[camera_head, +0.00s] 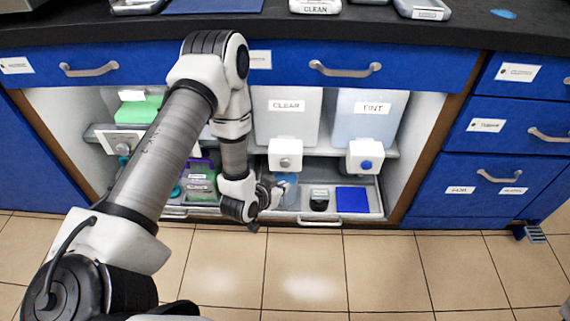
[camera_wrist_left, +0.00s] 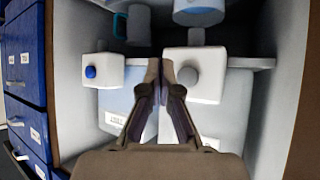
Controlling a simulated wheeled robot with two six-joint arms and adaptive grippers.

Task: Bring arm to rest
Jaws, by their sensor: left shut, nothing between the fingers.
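My left arm (camera_head: 155,150) comes in from the lower left and bends down at the elbow in front of the open cabinet. Its left gripper (camera_head: 274,190) is low, at the pull-out tray, near a round bluish item (camera_head: 287,184). In the left wrist view the left gripper (camera_wrist_left: 160,66) is shut with nothing between its fingers. The grey-knobbed white box (camera_wrist_left: 195,75) shows just beside the fingertips in that view, and the blue-knobbed box (camera_wrist_left: 103,70) is to the left. My right gripper is not in view.
The cabinet holds a "CLEAR" container (camera_head: 287,120) and a "TINT" container (camera_head: 369,118). The tray (camera_head: 305,216) below carries a dark jar (camera_head: 319,199) and a blue square (camera_head: 352,200). Drawers (camera_head: 490,183) flank the right. The tiled floor (camera_head: 380,270) in front is clear.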

